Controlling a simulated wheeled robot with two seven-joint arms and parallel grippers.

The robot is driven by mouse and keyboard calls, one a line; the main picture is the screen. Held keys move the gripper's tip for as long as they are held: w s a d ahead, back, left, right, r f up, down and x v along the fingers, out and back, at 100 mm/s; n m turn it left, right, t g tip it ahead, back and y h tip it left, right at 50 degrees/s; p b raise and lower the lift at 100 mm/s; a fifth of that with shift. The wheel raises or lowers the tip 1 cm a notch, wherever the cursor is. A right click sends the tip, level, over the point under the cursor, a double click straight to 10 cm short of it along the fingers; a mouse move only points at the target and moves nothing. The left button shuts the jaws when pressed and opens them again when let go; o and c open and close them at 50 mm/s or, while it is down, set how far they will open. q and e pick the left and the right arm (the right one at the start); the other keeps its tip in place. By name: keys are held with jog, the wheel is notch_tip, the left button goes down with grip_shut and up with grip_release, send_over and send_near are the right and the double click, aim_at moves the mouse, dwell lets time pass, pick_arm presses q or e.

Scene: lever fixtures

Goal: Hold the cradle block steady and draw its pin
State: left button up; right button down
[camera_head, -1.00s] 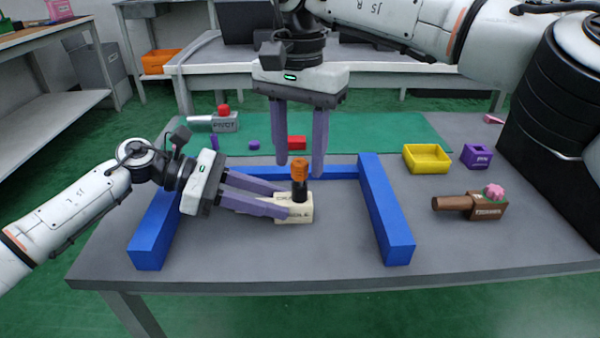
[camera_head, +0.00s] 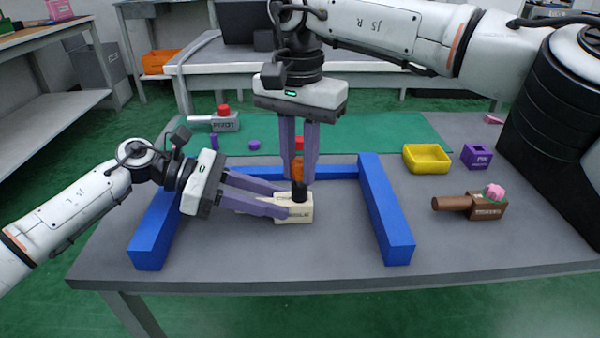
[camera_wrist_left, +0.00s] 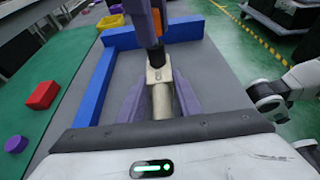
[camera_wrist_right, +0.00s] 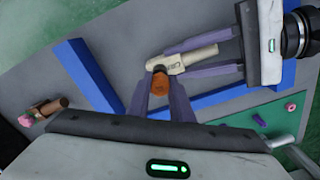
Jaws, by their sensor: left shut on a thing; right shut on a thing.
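The cream cradle block (camera_head: 295,210) lies on the table inside the blue frame, lettering on its front face. A pin with an orange top (camera_head: 297,168) and a black lower part (camera_head: 299,190) stands upright at the block. My left gripper (camera_head: 283,200) is shut on the block's cream handle from the left; the handle shows between its fingers in the left wrist view (camera_wrist_left: 161,98). My right gripper (camera_head: 300,178) points down from above, shut on the pin's orange top, which shows between its fingertips in the right wrist view (camera_wrist_right: 160,84). The pin's lower end is hidden.
Blue bars (camera_head: 386,215) surround the block on the left, back and right. A brown block with a handle (camera_head: 487,209), yellow tray (camera_head: 427,158) and purple box (camera_head: 477,156) stand at right. A grey pivot block (camera_head: 226,122) stands at the back left. The front table is clear.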

jog(key=shift+r, duration=0.75)
dwell(0.9)
jog(key=shift+r, duration=1.95)
jog(key=shift+r, duration=0.1)
jog(key=shift+r, duration=0.9)
pick_arm(q)
jog(key=o, duration=1.3)
jog(key=shift+c, duration=0.2)
jog(key=shift+a, duration=0.1)
